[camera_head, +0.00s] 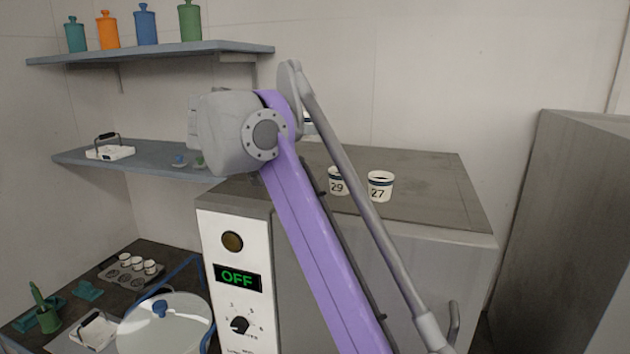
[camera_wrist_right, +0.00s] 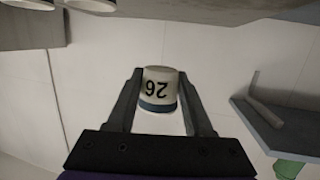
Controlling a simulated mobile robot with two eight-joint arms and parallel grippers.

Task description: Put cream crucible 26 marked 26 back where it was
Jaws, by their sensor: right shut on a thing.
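Cream crucible 26 (camera_wrist_right: 158,88), with a dark blue band and a black 26, is between the fingers of my right gripper (camera_wrist_right: 160,100) in the right wrist view, where it appears upside down. The gripper is shut on it. In the head view my purple right arm hides the gripper; a small white and blue piece (camera_head: 308,123) showing behind the arm looks like the held crucible. Crucibles 29 (camera_head: 337,182) and 27 (camera_head: 380,187) stand upright on the grey furnace top (camera_head: 430,200). My left gripper is not in view.
The furnace panel (camera_head: 237,277) reads OFF. Wall shelves (camera_head: 150,52) hold coloured jars above and a white tray (camera_head: 110,152) below. A holed rack (camera_head: 120,277) with several white cups stands on the low bench. The furnace top is clear right of crucible 27.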

